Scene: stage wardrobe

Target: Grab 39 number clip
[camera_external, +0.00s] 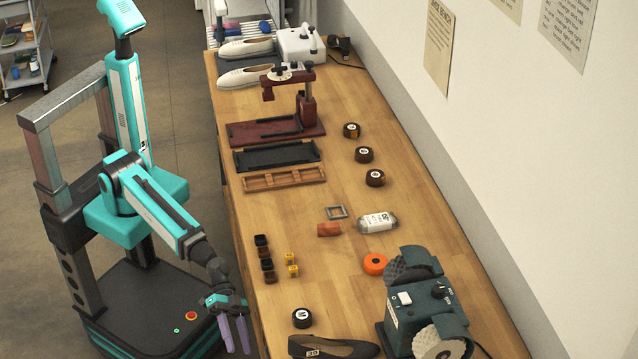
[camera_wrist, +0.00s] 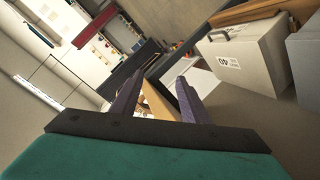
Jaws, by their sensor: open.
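A small pale clip marked 39 (camera_external: 312,352) sits on a dark shoe (camera_external: 345,347) at the near end of the wooden table, at the bottom of the external view. My gripper (camera_external: 235,338) hangs left of the table's left edge, apart from the shoe and clip. Its two purple fingers point down, spread and empty. In the wrist view my gripper (camera_wrist: 157,90) also shows open, with nothing held between the fingers. The clip is not recognisable in the wrist view.
On the table (camera_external: 400,190), a black round puck (camera_external: 302,318) lies just behind the shoe. A dark green two-wheeled machine (camera_external: 425,300) stands to its right. An orange ring (camera_external: 375,264) and small blocks lie farther back. A grey case (camera_wrist: 245,60) fills the wrist view's right.

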